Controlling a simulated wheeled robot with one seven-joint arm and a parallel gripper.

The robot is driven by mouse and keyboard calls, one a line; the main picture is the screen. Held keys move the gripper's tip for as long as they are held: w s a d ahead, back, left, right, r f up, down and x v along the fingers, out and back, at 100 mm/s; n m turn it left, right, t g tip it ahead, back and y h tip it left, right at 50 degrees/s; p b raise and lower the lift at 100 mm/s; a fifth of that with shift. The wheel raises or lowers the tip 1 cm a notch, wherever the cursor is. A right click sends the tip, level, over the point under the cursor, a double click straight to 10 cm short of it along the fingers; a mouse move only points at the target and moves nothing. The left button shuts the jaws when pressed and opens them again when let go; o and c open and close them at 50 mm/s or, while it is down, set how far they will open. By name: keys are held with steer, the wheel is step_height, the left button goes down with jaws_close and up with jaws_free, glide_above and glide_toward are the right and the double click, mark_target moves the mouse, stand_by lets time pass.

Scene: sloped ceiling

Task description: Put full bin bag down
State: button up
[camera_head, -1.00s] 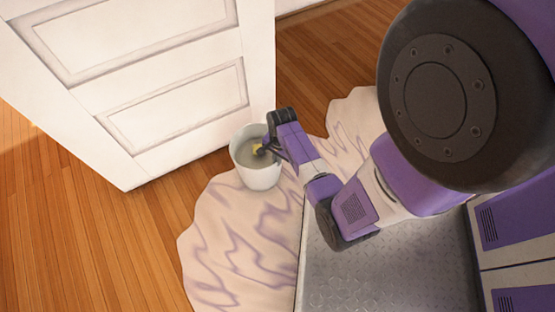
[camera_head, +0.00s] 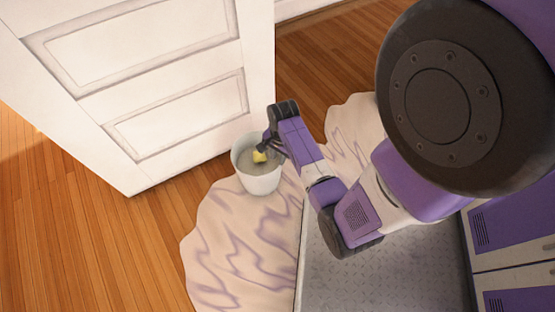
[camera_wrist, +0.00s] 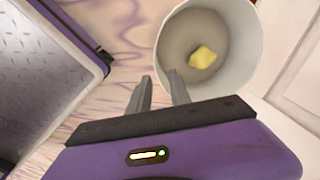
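A white bin (camera_head: 260,183) stands upright on the pale rug beside the white cabinet. A small yellow object (camera_head: 260,156) lies inside it; the bin and the yellow object (camera_wrist: 203,57) also show in the wrist view. No separate bin bag can be made out. My gripper (camera_head: 267,143) is at the bin's rim, on the side toward my arm. In the wrist view my gripper (camera_wrist: 158,83) has its two fingers apart with only rug seen between them. One finger overlaps the bin's edge (camera_wrist: 236,83) in the picture; whether it touches cannot be told.
The white panelled cabinet (camera_head: 140,60) stands close behind and left of the bin. The pale, purple-veined rug (camera_head: 240,245) lies under it. Wooden floor (camera_head: 90,245) is clear at the left.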

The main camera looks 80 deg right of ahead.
steer(key=w+a+r+n+t+h, duration=0.1)
steer(key=a+r+n+t, duration=0.1)
steer(key=a+r+n, duration=0.3)
steer(key=w+a+n+t+h+p, duration=0.1)
steer(key=a+n, duration=0.1)
steer(key=a, duration=0.4)
steer(key=a+r+n+t+h, duration=0.1)
steer(key=a+r+n+t, duration=0.1)
steer(key=a+r+n, duration=0.3)
steer(key=s+a+r+n+t+y, duration=0.1)
steer(key=s+a+r+n+t, duration=0.1)
steer(key=a+r+n+t, duration=0.2)
steer(key=s+a+r+n+t+y, duration=0.2)
steer(key=a+r+n+t, duration=0.3)
steer(key=a+r, duration=0.6)
step_height(320, 180, up, 10)
steer(key=shift+s+r+n, duration=0.15)
steer(key=shift+s+n, duration=0.05)
steer(key=shift+n, duration=1)
step_height(320, 180, up, 23)
steer(key=p, duration=2.3)
